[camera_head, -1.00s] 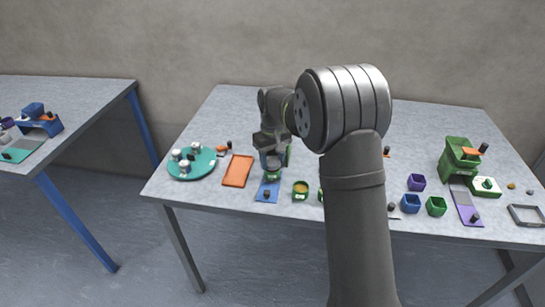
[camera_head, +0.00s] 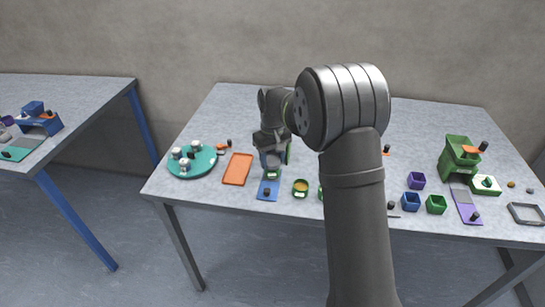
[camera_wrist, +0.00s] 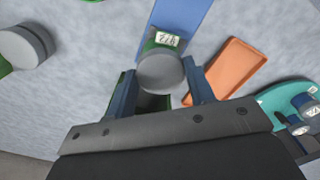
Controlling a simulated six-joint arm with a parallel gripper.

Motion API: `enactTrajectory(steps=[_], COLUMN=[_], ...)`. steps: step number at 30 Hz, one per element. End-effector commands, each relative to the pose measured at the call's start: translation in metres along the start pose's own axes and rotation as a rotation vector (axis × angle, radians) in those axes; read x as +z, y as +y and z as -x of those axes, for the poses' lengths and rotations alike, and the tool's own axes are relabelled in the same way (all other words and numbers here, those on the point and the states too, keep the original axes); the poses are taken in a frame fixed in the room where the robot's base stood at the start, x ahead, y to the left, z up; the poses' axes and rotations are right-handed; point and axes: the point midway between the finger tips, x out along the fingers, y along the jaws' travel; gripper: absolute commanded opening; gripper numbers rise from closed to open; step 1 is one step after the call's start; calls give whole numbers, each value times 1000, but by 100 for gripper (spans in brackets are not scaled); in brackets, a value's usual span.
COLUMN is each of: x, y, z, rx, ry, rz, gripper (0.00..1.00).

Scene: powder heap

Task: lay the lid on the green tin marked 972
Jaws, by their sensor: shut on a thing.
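The green tin marked 972 (camera_wrist: 152,44) stands at the near end of a blue mat, its white label showing upside down in the wrist view. It also shows in the head view (camera_head: 272,174), just below my gripper (camera_head: 271,158). In the wrist view my gripper (camera_wrist: 160,76) is shut on a grey round lid (camera_wrist: 162,74), with a blue finger on each side. The lid overlaps the tin's top in this view and hides most of it. I cannot tell whether lid and tin touch.
The blue mat (camera_head: 267,192) and an orange tray (camera_head: 237,170) lie beside the tin. A teal plate (camera_head: 205,168) with several small weights is at the left. My arm hides the middle of the table.

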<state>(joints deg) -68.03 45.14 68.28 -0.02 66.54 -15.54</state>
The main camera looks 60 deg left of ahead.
Motion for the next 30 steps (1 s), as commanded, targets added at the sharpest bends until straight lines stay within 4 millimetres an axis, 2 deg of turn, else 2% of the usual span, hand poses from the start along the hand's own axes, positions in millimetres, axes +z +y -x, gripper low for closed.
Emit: enactTrajectory(steps=[11, 12, 15, 21, 24, 30], x=[0, 0, 0, 0, 0, 0], y=[0, 0, 0, 0, 0, 0], z=[-7, -7, -7, -7, -7, -7], rx=[0, 0, 0, 0, 0, 0], ry=[-1, 0, 0, -1, -1, -1], rz=[0, 0, 0, 0, 0, 0], gripper=[27, 55, 74, 74, 92, 92])
